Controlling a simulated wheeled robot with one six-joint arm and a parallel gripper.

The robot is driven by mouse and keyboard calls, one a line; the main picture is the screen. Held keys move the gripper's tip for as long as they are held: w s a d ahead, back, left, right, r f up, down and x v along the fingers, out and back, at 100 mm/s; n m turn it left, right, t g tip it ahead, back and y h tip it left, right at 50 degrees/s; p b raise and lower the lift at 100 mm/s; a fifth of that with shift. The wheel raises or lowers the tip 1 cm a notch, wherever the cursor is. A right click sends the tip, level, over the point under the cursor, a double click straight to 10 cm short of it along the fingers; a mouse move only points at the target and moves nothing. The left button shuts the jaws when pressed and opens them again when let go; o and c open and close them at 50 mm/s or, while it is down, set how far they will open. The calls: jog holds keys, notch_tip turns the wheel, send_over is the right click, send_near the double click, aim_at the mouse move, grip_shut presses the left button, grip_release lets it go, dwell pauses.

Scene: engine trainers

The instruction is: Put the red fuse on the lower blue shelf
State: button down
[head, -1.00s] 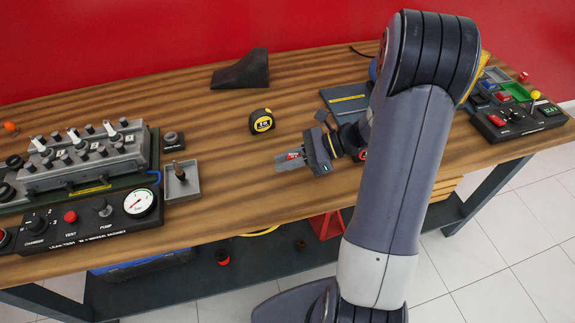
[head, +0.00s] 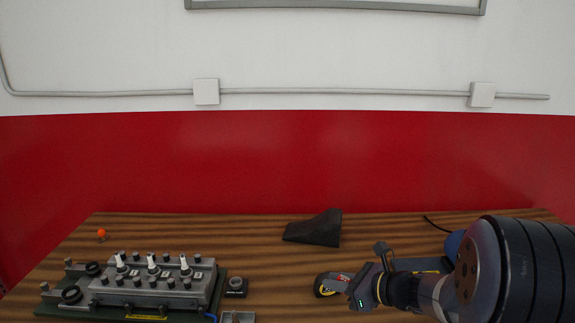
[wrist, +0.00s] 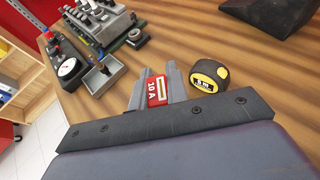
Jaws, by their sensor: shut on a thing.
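My gripper (wrist: 158,84) is shut on the red fuse (wrist: 157,91), which is marked 10 A and sits between the two grey fingers. The fuse is held above the wooden tabletop. In the head view my gripper (head: 340,280) is at the lower right, with a small red patch of the fuse (head: 343,278) showing at the fingers. I cannot make out the lower blue shelf for certain. Blue items (wrist: 5,97) show in a wooden shelf unit at the left edge of the wrist view.
A yellow and black tape measure (wrist: 208,77) stands on the table right of the fingers. A black wedge (head: 316,228) lies behind. A grey control unit (head: 150,282), a small tray (wrist: 104,76) and a round gauge (wrist: 68,68) are to the left. Wood between them is bare.

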jog(key=shift+w+d+f+m+t+h+p, duration=0.15)
jog(key=shift+w+d+f+m+t+h, duration=0.25)
jog(key=shift+d+f+m+t+h, duration=0.55)
jog(key=shift+w+d+f+m+t+h+p, duration=0.15)
jog(key=shift+w+f+m+t+h, duration=0.35)
jog(key=shift+m+h, duration=0.85)
jog(key=shift+w+d+f+m+t+h+p, duration=0.1)
jog(key=shift+w+d+f+m+t+h, duration=0.25)
jog(key=shift+d+f+m+t+h, duration=0.6)
